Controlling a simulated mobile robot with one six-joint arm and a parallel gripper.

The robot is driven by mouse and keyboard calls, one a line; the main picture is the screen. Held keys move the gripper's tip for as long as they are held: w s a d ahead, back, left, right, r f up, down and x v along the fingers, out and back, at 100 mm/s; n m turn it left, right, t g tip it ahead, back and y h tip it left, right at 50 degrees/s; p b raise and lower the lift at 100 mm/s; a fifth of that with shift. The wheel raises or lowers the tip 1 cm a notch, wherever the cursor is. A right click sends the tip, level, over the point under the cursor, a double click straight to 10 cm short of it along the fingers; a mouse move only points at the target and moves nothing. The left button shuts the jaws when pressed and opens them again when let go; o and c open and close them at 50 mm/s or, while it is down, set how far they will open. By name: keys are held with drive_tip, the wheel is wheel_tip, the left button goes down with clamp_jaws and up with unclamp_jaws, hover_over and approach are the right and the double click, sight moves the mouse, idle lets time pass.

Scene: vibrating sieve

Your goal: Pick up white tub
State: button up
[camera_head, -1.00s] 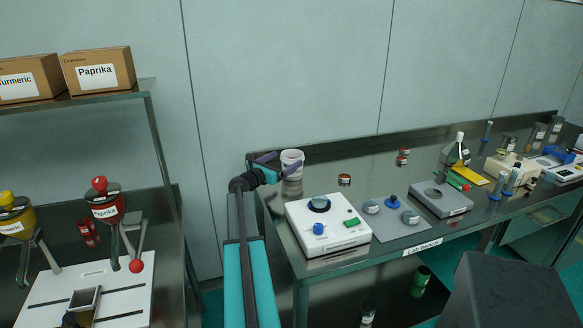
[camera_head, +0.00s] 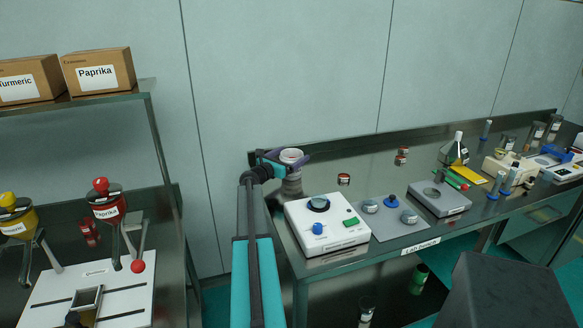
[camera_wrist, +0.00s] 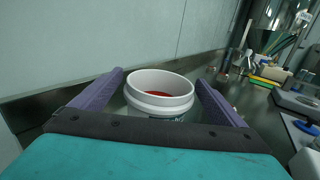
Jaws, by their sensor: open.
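The white tub (camera_head: 291,155) stands at the back left of the steel lab bench, its lower part hidden behind my gripper in the head view. In the wrist view the white tub (camera_wrist: 160,92) stands upright between my two purple fingers, with its open rim facing up and something red inside. My gripper (camera_head: 284,161) is open around the tub, one finger on each side. In the wrist view my gripper (camera_wrist: 158,92) shows a gap between the right finger and the tub; contact on the left cannot be told.
A white sieve machine (camera_head: 328,224) with a blue knob stands in front on the bench. Small jars (camera_head: 344,179) stand to the right of the tub. A grey scale-like block (camera_head: 440,197) is further right. The wall and the bench's raised back edge are close behind the tub.

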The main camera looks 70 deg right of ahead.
sight(298, 151)
drive_tip(key=shift+p+x, duration=0.85)
drive_tip(key=shift+x, duration=1.4)
drive_tip(key=shift+s, duration=0.1)
drive_tip(key=shift+c, duration=0.5)
drive_tip(key=c, duration=1.6)
drive_tip(key=shift+r, duration=0.2)
drive_tip(key=shift+r+b, duration=1.1)
drive_tip(key=shift+r, duration=3.8)
